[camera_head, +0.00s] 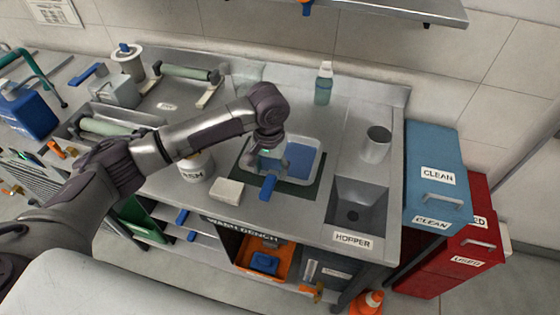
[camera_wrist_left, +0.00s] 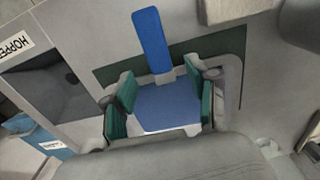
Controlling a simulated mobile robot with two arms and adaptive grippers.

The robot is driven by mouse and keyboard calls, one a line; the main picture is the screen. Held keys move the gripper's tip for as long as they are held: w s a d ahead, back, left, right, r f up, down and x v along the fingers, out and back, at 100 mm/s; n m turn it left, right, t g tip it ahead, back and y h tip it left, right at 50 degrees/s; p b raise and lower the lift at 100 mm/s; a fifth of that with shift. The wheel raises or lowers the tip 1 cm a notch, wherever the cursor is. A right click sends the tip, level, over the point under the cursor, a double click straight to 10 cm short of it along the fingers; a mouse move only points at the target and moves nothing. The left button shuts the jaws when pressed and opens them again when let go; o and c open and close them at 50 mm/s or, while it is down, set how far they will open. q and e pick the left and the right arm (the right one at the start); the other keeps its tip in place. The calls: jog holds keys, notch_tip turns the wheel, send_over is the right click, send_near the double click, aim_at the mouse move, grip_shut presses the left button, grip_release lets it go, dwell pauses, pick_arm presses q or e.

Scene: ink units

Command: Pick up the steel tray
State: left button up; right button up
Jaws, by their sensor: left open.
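A shallow, pale metallic tray with rounded corners (camera_head: 318,158) lies on a dark green mat on the bench, and looks like the steel tray. Its inside shows a flat blue area (camera_head: 300,158). A blue handle (camera_head: 269,186) extends over its front edge; the wrist view shows the handle (camera_wrist_left: 151,42) too. My left gripper (camera_head: 267,156) is over the left part of the tray, partly hiding it. In the left wrist view its green-padded fingers (camera_wrist_left: 163,95) are apart, with the blue area between and below them. I cannot tell whether they touch anything. My right gripper is not in view.
A pale block (camera_head: 227,190) and a white tub (camera_head: 196,166) stand left of the tray. The hopper sink (camera_head: 358,203) and a metal cup (camera_head: 376,143) are to the right. A bottle (camera_head: 323,84) stands behind. Blue and red bins flank the bench's right end.

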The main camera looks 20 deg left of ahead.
aim_at(271, 176)
pick_arm(q)
notch_tip(271, 176, down, 5)
jog(key=shift+w+r+p, duration=0.1)
jog(key=shift+p, duration=0.45)
grip_shut()
jog(key=shift+r, duration=0.1)
